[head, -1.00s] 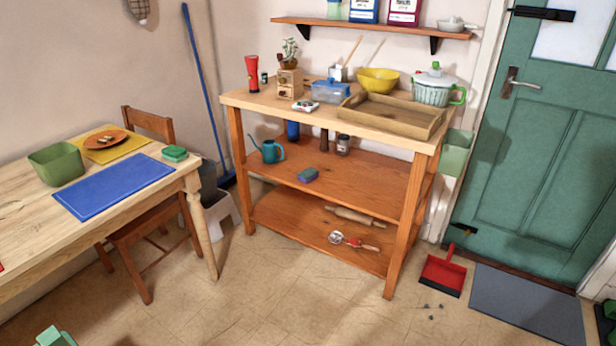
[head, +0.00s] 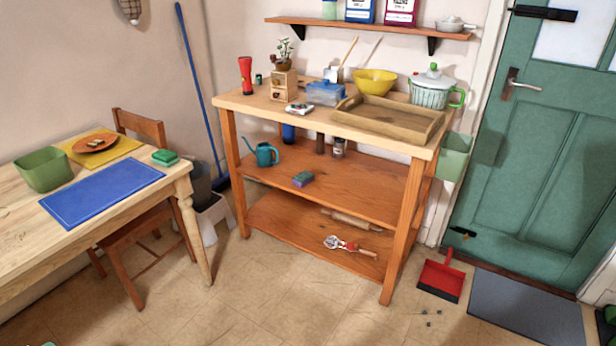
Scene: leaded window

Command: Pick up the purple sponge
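Only a green sliver of my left gripper (head: 48,344) shows at the bottom left corner, far from the sponge. Part of my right gripper (head: 609,314) shows dark and green at the lower right edge, also far from the sponge. The fingers of both are mostly cut off.
The workbench (head: 330,117) has a tray (head: 433,131) on top. On the middle shelf, a teal watering can (head: 264,154) stands left of the sponge and a jar (head: 338,147) behind. A table (head: 190,187) and chair (head: 135,247) stand left. The floor (head: 270,300) before the bench is mostly clear.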

